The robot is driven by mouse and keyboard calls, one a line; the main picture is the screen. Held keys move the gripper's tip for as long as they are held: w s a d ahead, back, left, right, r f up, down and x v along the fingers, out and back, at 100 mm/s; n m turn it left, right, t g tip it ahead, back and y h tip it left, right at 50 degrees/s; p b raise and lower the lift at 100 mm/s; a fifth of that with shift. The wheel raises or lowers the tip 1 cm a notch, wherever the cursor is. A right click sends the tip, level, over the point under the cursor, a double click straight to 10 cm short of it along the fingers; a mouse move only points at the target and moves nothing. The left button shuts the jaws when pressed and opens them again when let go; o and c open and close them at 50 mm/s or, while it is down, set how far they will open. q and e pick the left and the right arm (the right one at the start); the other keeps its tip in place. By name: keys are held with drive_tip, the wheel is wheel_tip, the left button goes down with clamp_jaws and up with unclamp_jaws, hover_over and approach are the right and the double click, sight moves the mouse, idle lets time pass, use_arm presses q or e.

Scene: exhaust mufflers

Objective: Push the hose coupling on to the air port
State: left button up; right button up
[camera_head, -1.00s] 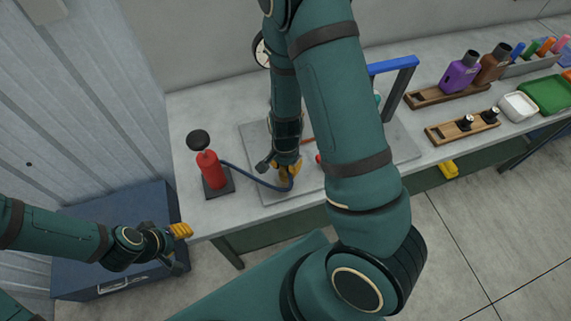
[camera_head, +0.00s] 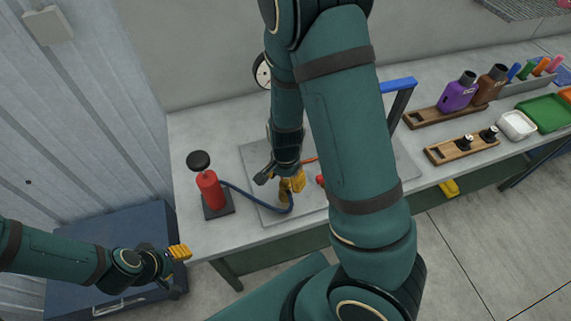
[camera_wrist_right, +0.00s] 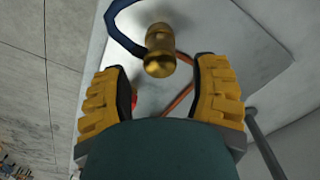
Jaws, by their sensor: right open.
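The brass hose coupling (camera_wrist_right: 160,52) sits on the end of a blue hose (camera_wrist_right: 122,22). In the right wrist view it lies midway across the gap between my right fingertips (camera_wrist_right: 160,65), around and just beyond their tips, with no visible contact. In the head view my right gripper (camera_head: 291,184) is low over the grey plate on the bench, open, with the coupling (camera_head: 284,196) just below its yellow fingers. My left gripper (camera_head: 180,252) is off the bench's left front corner; its finger gap is unclear. I cannot make out the air port; my right arm hides part of the plate.
A red hand pump (camera_head: 209,190) with a black knob stands left of the plate, joined to the blue hose. A blue-topped frame (camera_head: 398,85) stands behind my right arm. Wooden racks (camera_head: 462,148), bottles and trays fill the right side. The bench's left front is clear.

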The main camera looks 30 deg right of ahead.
wheel_tip(320, 180, up, 7)
drive_tip(key=shift+r, duration=0.2)
idle(0.8)
